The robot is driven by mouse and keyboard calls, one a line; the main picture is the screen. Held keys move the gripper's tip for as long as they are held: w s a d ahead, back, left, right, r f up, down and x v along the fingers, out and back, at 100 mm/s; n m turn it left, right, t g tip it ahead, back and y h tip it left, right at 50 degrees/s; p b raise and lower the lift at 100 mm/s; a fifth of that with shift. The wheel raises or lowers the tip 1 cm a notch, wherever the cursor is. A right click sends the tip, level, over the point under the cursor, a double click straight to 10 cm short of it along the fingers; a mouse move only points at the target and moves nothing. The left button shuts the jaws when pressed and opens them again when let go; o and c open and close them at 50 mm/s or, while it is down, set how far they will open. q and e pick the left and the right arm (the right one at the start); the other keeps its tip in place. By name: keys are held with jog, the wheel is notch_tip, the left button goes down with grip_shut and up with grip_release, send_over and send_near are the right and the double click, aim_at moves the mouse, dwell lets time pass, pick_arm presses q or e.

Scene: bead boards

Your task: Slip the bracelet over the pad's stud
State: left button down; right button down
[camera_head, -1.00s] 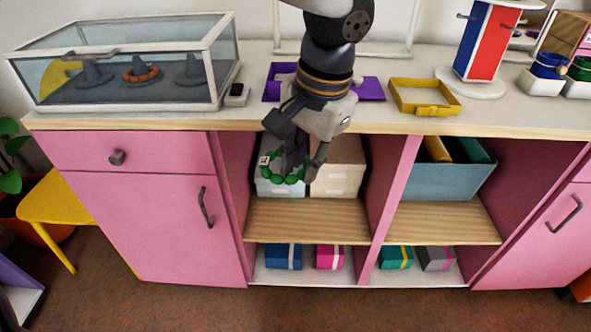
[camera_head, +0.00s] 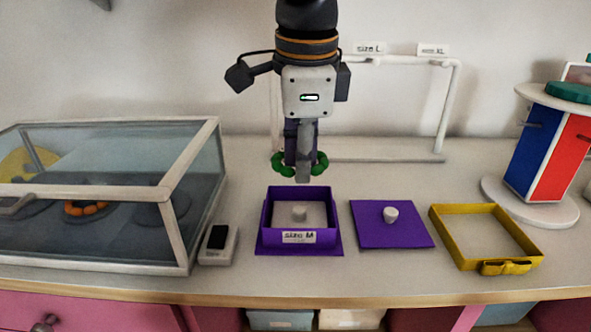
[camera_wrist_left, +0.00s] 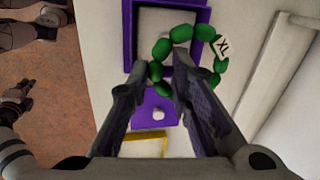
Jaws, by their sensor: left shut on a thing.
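The bracelet of green beads (camera_head: 321,163) hangs from my left gripper (camera_head: 304,178), with beads on both sides of the fingers. In the left wrist view, the bracelet (camera_wrist_left: 161,48) is a ring with a white "XL" tag (camera_wrist_left: 222,46), and my left gripper (camera_wrist_left: 153,78) is shut on its near edge.
A glass case (camera_head: 180,220) stands left, with a small device (camera_head: 217,243) beside it. A yellow open tray (camera_head: 450,238) and a red-blue display stand (camera_head: 549,150) are right. A white rail (camera_head: 446,110) rises behind. Dark parts, apparently my other arm, edge the wrist view (camera_wrist_left: 15,150).

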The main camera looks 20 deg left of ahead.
pick_arm(q)
jog(key=shift+w+r, duration=0.1)
jog(key=shift+w, duration=0.2)
jog(key=f, duration=0.5)
jog(key=shift+s, duration=0.4)
jog(key=shift+f, duration=0.55)
jog(key=shift+f, duration=0.25)
dwell(0.3)
dwell(0.5)
jog(key=c, duration=1)
grip_release()
jog(key=shift+r, duration=0.1)
